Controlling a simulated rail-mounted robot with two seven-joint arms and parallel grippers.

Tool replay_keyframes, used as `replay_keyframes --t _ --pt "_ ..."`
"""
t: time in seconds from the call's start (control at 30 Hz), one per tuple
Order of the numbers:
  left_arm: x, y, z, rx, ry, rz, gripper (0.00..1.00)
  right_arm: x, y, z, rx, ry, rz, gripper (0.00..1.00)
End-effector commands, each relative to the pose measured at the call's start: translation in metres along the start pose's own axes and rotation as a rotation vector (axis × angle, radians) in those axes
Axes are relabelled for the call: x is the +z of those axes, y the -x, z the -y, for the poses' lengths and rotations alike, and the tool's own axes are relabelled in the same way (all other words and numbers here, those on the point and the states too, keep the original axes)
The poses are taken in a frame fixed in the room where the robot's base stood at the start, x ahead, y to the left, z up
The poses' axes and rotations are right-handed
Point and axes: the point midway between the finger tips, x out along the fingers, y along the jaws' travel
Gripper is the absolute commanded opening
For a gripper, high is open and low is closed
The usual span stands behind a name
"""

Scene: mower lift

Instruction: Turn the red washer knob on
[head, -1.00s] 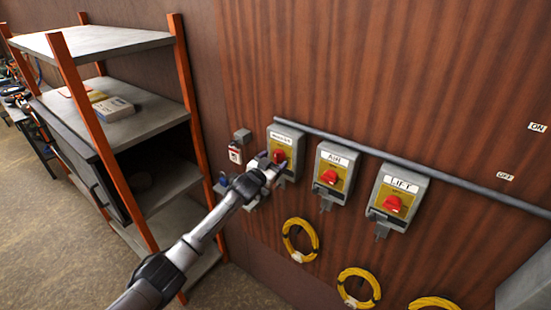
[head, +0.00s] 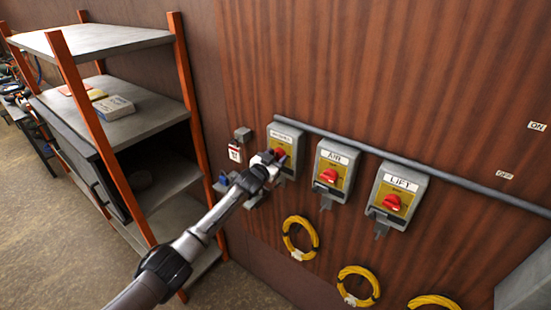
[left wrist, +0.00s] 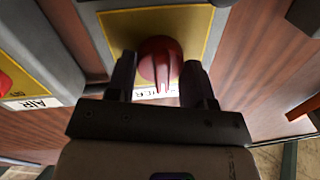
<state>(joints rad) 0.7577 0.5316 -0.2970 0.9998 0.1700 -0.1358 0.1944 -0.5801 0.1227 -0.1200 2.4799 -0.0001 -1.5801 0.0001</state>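The washer switch is the leftmost grey box (head: 288,133) on the wooden wall. Its red knob (head: 280,152) is partly covered by my left gripper (head: 268,161) in the head view. In the left wrist view the red knob (left wrist: 160,60) sits on a yellow plate (left wrist: 112,32), seen upside down. My left gripper (left wrist: 158,68) is open, with one dark finger on each side of the knob. I cannot tell whether the fingers touch it. The label under the knob is partly hidden. My right gripper is not in view.
The AIR box (head: 336,172) and the LIFT box (head: 397,197) stand to the right. A grey pipe (head: 440,175) runs along the box tops. Yellow cable coils (head: 300,236) hang below. A metal shelf (head: 150,120) with orange posts stands at the left.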

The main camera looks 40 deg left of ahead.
Motion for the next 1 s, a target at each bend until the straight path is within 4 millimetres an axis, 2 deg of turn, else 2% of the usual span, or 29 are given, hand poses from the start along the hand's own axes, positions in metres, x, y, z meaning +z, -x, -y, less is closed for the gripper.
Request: replay_keyframes --t 0.03,0.23,0.57,1.0 --pt "0.0 0.0 0.0 0.0 0.0 0.0 0.43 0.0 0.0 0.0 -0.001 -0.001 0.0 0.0" --pt "0.0 0.0 0.0 0.0 0.0 0.0 0.24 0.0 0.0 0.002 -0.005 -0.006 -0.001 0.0" --pt "0.002 0.0 0.0 -0.002 -0.067 -0.006 0.24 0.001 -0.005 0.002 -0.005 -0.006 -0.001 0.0" --pt "0.003 0.0 0.0 -0.009 -0.44 -0.038 0.24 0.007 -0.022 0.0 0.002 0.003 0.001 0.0"
